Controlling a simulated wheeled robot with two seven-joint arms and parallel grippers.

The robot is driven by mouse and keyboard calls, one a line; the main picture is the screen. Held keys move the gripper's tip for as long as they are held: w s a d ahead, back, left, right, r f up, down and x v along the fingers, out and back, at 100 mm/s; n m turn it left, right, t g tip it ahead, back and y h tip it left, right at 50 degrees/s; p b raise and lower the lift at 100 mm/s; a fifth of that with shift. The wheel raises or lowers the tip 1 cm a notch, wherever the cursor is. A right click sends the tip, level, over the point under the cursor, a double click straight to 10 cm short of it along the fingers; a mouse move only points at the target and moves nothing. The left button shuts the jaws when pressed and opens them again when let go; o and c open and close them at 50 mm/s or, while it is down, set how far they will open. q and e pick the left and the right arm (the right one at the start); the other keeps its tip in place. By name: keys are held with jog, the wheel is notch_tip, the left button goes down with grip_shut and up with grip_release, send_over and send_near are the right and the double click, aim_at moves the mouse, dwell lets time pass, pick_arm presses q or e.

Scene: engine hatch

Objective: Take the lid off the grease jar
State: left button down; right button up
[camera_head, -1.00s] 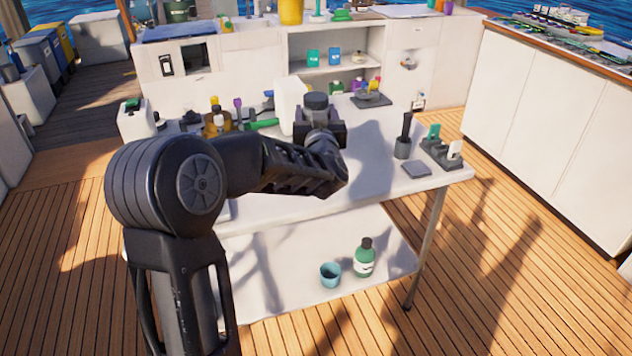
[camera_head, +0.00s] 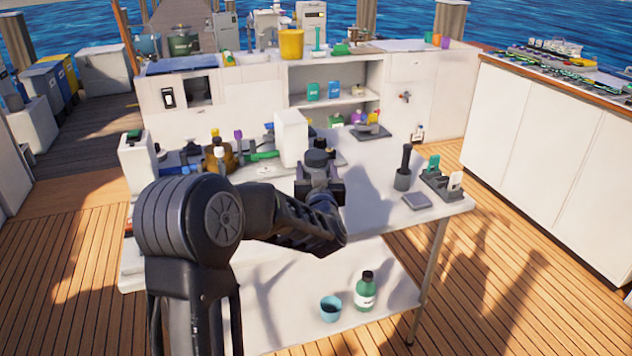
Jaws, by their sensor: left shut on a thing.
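My left gripper (camera_head: 321,184) is over the middle of the white worktable (camera_head: 376,180), just right of and nearer than a tall white block. Its own wrist hides its fingertips and what they are shut on; that thing cannot be made out. A small dark rounded shape (camera_head: 323,144) shows just behind the wrist; I cannot tell whether it is part of the grease jar or its lid. I cannot identify the jar for certain anywhere. My right gripper is not in view.
The white block (camera_head: 291,138) stands close left of the gripper. Amber bottles (camera_head: 217,153) and tools crowd the table's left. A dark cup with a handle (camera_head: 403,168) and a dark rack (camera_head: 442,186) stand at right. The table's middle right is clear.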

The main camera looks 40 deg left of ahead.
pick_arm(q)
jog(key=shift+f, duration=1.6)
jog(key=shift+f+b, duration=0.15)
jog(key=shift+b, duration=0.2)
jog(key=shift+c, duration=2.1)
grip_release()
jog(key=v, duration=1.2)
